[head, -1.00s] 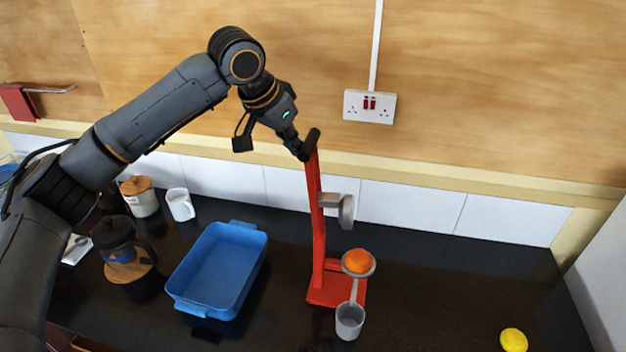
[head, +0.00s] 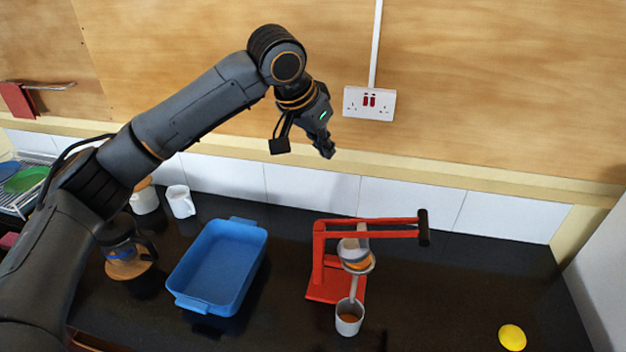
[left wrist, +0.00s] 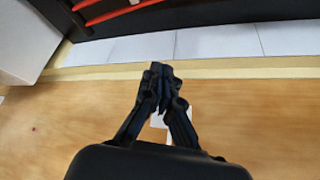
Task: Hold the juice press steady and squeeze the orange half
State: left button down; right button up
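The red juice press (head: 322,290) stands on the dark counter. Its lever (head: 375,229) is down, about level, with the black handle (head: 423,227) pointing right. The grey pressing cone (head: 352,248) is down on the orange half (head: 358,266), which shows only as a thin orange edge over the strainer. The grey cup (head: 349,318) below holds something orange. My left gripper (head: 328,152) is above and behind the press, clear of the lever, in front of the wall. In the left wrist view its fingertips (left wrist: 160,72) meet with nothing between them. My right gripper is out of view.
A blue tray (head: 218,268) lies left of the press. Further left are a coffee press (head: 118,240), a white mug (head: 180,201) and a dish rack (head: 22,190). A yellow round thing (head: 512,337) lies at right. Counter right of the press is mostly clear.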

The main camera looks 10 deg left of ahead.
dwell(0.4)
pick_arm(q)
jog(key=shift+r, duration=2.5)
jog(key=shift+f, duration=0.1)
